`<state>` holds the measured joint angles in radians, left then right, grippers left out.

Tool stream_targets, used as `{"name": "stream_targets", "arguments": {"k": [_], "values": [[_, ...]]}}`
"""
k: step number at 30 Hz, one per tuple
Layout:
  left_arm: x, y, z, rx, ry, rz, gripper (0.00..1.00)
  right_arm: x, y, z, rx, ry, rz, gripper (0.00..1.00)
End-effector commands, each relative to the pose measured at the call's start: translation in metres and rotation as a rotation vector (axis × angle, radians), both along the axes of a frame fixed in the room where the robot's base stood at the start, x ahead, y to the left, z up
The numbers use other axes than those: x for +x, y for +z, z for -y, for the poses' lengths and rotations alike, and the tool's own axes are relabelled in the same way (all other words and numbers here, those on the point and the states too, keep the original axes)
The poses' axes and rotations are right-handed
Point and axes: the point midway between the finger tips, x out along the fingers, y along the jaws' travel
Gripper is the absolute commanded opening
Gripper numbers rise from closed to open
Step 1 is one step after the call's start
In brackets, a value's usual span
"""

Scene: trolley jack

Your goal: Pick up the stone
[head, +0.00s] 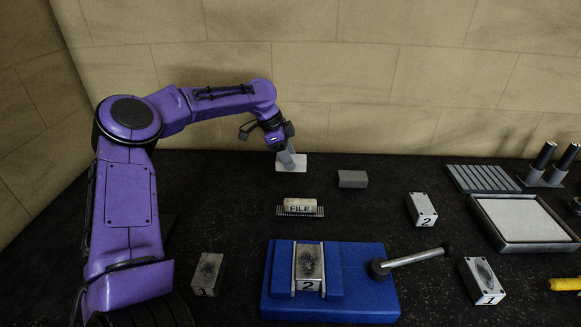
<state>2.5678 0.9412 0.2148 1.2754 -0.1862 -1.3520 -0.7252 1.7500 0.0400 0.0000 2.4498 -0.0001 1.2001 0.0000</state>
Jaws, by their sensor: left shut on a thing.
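A pale, flat block (291,167), which looks like the stone, is at the back of the dark bench near the wall. My left gripper (288,155) reaches down to it from above, with its grey fingers shut on it. The fingers hide part of its upper side. I cannot tell whether the block touches the bench or is just off it. A plain grey block (352,179) lies apart, to the right. My right gripper is not in view.
A blue base (280,305) with a block marked 2 and a lever (415,258) stands in front. A FILE-labelled piece (300,206) lies behind it. Numbered blocks (421,210) (206,274) (481,280) lie around. A pale-topped tray (480,222) and ribbed plate (482,178) are right.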

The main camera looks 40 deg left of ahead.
Motion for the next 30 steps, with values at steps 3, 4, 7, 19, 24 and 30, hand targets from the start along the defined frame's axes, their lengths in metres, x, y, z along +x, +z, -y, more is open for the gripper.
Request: {"name": "stream_targets", "arguments": {"k": [3,4,7,19,24,30], "values": [[-0.016,0.023,0.012,0.001,-0.002,0.006,0.18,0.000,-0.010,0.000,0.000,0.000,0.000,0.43],[-0.021,0.025,0.015,0.001,-0.003,0.004,0.18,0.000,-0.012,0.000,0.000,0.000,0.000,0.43],[-0.036,0.032,0.026,0.000,-0.001,0.003,0.18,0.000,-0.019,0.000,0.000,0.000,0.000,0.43],[-0.068,0.062,0.045,-0.008,-0.002,-0.014,0.18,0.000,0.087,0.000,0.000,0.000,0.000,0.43],[-0.075,0.054,0.059,-0.017,-0.011,-0.002,0.18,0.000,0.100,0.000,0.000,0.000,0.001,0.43],[-0.085,0.059,0.065,-0.012,-0.012,-0.003,0.18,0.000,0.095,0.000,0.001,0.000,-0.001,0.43]]}}
